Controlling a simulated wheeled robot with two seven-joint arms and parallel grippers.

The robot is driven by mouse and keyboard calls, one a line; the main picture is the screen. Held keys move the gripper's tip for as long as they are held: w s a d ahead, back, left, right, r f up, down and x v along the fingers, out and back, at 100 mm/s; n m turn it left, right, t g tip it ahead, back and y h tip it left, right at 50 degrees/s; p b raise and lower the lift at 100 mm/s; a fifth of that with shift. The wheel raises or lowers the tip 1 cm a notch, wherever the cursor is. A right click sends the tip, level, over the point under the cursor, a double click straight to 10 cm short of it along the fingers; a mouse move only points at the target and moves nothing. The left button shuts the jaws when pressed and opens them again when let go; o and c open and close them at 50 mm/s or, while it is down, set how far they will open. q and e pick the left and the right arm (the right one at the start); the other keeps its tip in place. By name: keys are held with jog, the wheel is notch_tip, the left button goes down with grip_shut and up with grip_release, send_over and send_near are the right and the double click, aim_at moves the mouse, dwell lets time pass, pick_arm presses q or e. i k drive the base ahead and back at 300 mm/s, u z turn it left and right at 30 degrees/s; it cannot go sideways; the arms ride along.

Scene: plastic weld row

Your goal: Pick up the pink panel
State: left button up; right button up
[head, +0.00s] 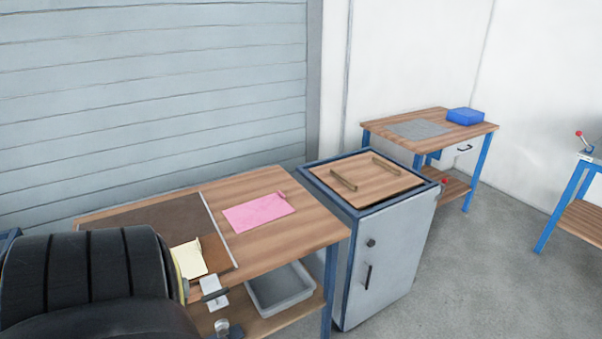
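The pink panel (259,212) lies flat on the near wooden workbench (297,231), right of a dark brown mat. A small upright tab shows at its right back corner. Nothing touches it from above. A large black ribbed part, which looks like a link of my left arm, fills the lower left and hides that end of the bench.
A pale yellow panel (189,258) lies by the brown mat (172,228). A grey bin (281,289) sits on the shelf below. A cabinet (385,262) with two wooden strips on top stands right of the bench. A blue box (465,116) is on the far bench.

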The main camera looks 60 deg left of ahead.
aim_at(245, 216)
jog(key=u, duration=0.5)
jog(key=i, duration=1.5)
jog(key=u, duration=1.8)
jog(key=i, duration=0.6)
jog(key=u, duration=0.55)
